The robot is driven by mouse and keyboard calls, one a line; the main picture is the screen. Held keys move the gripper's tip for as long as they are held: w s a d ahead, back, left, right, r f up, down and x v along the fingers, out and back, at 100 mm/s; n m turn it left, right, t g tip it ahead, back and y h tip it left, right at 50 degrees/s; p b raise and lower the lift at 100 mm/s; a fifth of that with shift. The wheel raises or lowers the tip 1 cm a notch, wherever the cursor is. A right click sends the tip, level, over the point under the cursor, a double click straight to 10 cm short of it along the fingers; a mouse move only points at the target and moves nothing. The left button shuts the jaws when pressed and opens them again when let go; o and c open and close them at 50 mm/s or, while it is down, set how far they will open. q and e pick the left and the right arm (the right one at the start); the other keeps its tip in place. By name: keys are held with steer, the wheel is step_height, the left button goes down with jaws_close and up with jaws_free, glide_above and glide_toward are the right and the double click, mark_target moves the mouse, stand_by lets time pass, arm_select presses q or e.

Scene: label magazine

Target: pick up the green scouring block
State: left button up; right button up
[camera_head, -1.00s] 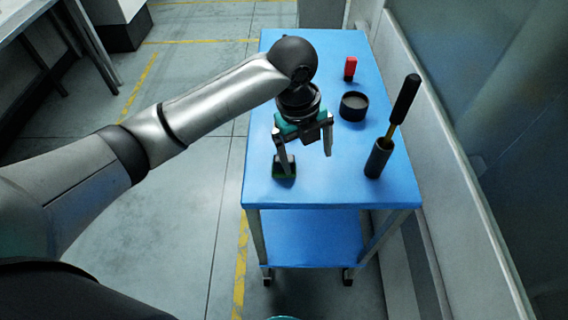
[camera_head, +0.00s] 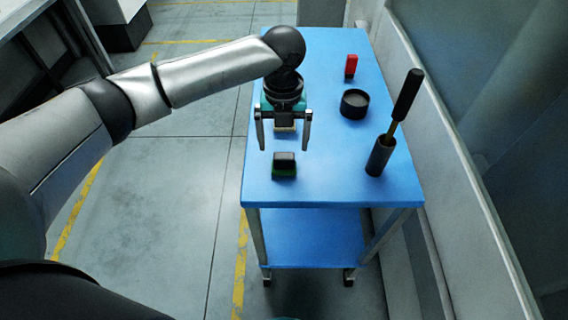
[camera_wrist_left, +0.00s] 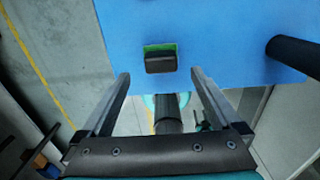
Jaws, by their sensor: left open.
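The green scouring block (camera_head: 284,170) lies on the blue table near its front left. It has a dark upper part and a green base, and it also shows in the left wrist view (camera_wrist_left: 161,62). My left gripper (camera_head: 284,149) is open and empty, its fingers pointing down. In the head view its fingertips appear just beyond the block, one to either side. In the left wrist view the block is just past the two fingertips (camera_wrist_left: 160,74), roughly centred between them, with no finger touching it.
On the blue table (camera_head: 330,185) stand a dark cup holding a black-handled tool (camera_head: 380,157), a round black dish (camera_head: 354,104) and a red item (camera_head: 351,66). A wall runs along the table's right side.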

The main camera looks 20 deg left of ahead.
mark_target(284, 155)
arm_select(q)
steer(key=shift+f+b, duration=0.5)
steer(key=shift+f, duration=2.5)
steer(key=shift+c, duration=0.4)
steer(key=c, duration=1.4)
steer(key=shift+r, duration=0.15)
step_height(284, 155, up, 20)
steer(key=p, duration=0.3)
